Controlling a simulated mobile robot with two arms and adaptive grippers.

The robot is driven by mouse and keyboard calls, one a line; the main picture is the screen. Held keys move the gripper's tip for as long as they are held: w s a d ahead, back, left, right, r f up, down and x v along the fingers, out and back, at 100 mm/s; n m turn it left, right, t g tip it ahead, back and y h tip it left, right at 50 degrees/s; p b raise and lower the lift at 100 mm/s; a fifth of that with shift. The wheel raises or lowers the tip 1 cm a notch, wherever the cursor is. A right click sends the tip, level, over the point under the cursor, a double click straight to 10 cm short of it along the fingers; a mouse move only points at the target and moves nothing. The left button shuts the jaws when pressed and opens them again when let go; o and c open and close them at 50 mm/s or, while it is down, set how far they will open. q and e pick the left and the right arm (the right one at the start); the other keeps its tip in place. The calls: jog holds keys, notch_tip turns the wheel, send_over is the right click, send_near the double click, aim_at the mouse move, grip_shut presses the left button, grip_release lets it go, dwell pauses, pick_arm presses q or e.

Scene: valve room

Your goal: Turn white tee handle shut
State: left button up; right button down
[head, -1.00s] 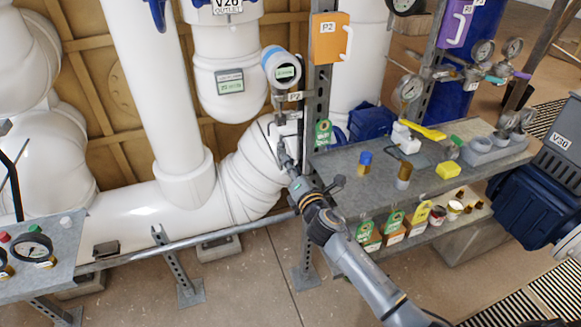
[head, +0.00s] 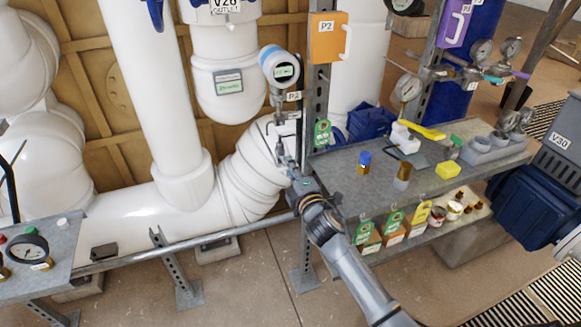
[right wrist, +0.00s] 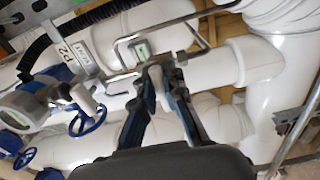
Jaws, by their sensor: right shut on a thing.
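My right gripper (head: 284,160) reaches up from the lower right to the thin metal tubing under the round transmitter (head: 279,67). In the right wrist view its two fingers (right wrist: 163,74) come together at their tips, shut on a small pale piece that I take to be the white tee handle (right wrist: 156,76). The fingers hide most of it, so its exact angle cannot be told. Bent metal tubing (right wrist: 122,45) runs close beside the fingertips. In the head view the handle is too small and covered to make out. My left gripper is not in view.
A steel post with an orange P2 box (head: 328,38) stands just right of the gripper. A grey shelf (head: 340,180) with bottles and tools is to the right of it. Large white pipes (head: 245,185) lie behind. A gauge bench (head: 60,240) is at lower left.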

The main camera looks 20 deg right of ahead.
dwell(0.4)
jog(key=c, duration=1.4)
grip_release()
jog(key=s, duration=1.2)
jog(key=shift+d, duration=0.25)
